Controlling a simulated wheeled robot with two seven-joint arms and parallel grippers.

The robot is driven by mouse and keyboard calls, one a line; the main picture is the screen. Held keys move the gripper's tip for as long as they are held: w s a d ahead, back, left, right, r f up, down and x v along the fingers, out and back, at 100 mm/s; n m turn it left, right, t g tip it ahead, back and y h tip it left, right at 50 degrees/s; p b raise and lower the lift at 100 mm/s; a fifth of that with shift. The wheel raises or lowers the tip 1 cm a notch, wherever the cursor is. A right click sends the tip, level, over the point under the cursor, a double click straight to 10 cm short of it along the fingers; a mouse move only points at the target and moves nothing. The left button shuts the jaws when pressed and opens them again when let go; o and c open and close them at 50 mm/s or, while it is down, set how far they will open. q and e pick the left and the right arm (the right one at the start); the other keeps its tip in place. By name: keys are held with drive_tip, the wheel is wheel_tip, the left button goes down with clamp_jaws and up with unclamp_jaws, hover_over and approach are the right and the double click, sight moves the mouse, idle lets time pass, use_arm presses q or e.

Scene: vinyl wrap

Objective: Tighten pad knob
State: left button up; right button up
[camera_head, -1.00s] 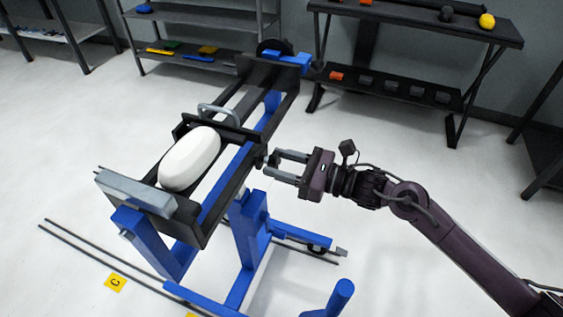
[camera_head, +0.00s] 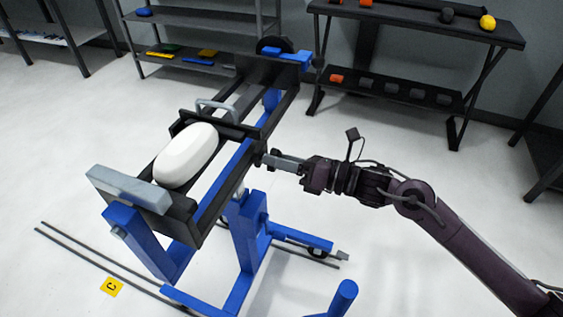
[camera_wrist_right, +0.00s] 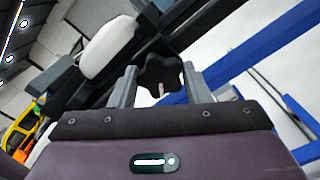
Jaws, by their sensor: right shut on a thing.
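The pad knob (camera_wrist_right: 161,74) is a dark, lobed knob in the right wrist view, between the two grey fingers of my right gripper (camera_wrist_right: 160,88). In the head view my right gripper (camera_head: 274,161) reaches the right side of the stand's black frame (camera_head: 226,188), and the knob (camera_head: 261,158) is a small dark shape at its fingertips, mostly hidden. My right gripper is shut on the knob, one finger on each side. A white rounded pad (camera_head: 187,155) lies in the frame and also shows in the wrist view (camera_wrist_right: 108,47). My left gripper is not in view.
The blue stand (camera_head: 245,225) has legs spreading over the white floor. A grey bar (camera_head: 128,188) crosses the frame's near end. Shelves (camera_head: 205,60) and a dark bench (camera_head: 420,20) stand along the back wall.

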use_arm(q)
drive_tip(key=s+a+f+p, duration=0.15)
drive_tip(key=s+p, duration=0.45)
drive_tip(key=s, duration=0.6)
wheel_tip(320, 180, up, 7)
drive_tip(key=p, duration=0.6)
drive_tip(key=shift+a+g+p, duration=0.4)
use_arm(e)
drive_tip(key=shift+f+m, duration=0.2)
drive_tip(key=shift+m, duration=14)
drive_tip(key=shift+s, duration=0.1)
drive_tip(key=o, duration=1)
